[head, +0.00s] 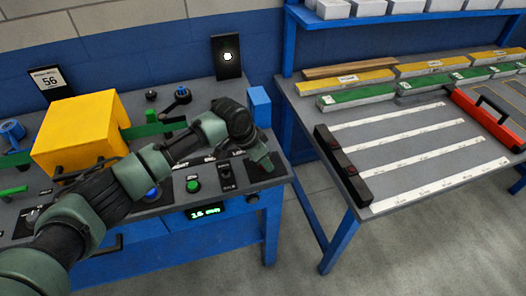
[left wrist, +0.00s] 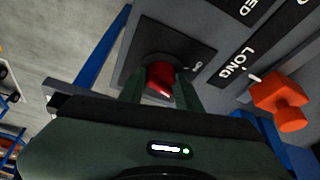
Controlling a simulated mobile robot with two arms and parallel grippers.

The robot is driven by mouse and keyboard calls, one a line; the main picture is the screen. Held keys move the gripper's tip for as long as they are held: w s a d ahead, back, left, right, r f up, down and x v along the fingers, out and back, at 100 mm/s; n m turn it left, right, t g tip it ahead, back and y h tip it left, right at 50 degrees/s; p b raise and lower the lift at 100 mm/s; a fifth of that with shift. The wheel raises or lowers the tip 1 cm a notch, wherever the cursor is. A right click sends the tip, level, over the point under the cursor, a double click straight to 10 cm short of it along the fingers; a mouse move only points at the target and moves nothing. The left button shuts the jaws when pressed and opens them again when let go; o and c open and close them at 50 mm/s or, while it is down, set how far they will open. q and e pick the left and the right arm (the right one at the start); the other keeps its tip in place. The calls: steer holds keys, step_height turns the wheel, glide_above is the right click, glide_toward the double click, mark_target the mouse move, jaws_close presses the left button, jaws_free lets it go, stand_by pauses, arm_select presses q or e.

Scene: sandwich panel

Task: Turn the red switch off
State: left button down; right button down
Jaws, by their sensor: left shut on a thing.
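The red switch (left wrist: 160,78) shows in the left wrist view, set on a dark square plate on the grey panel (left wrist: 222,85). A small white label is printed on the plate beside it. My left gripper (left wrist: 160,92) has one finger on each side of the switch and is shut on it. In the head view my left gripper (head: 264,165) reaches down to the right end of the panel, and the switch is hidden there. My right gripper is in neither view.
An orange-red knob (left wrist: 280,102) sits close beside my left gripper, near the label LONG. A green button (head: 193,186) and a yellow machine housing (head: 77,135) are on the same bench. A grey table (head: 400,125) with strips and blocks stands to the right, past a floor gap.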

arm_select(q)
steer(key=n+p, duration=0.2)
steer(key=n+t+y+p, duration=0.1)
steer(key=n+p, duration=0.2)
steer(key=p, duration=0.1)
steer(key=shift+s+d+r+n+t+p, duration=0.2)
steer(key=shift+r+n+t+p, duration=0.1)
steer(key=shift+r+n, duration=0.1)
steer(key=shift+f+n+y+p, duration=0.2)
steer(key=shift+n+y+p, duration=0.4)
steer(key=shift+n+p, duration=0.4)
steer(key=shift+w+f+n+t+y+p, duration=0.1)
steer(key=shift+n+t+y+p, duration=0.3)
steer(key=shift+n, duration=0.9)
steer(key=c, duration=1)
jaws_free()
steer(key=v, duration=0.7)
steer(key=shift+r, duration=0.35)
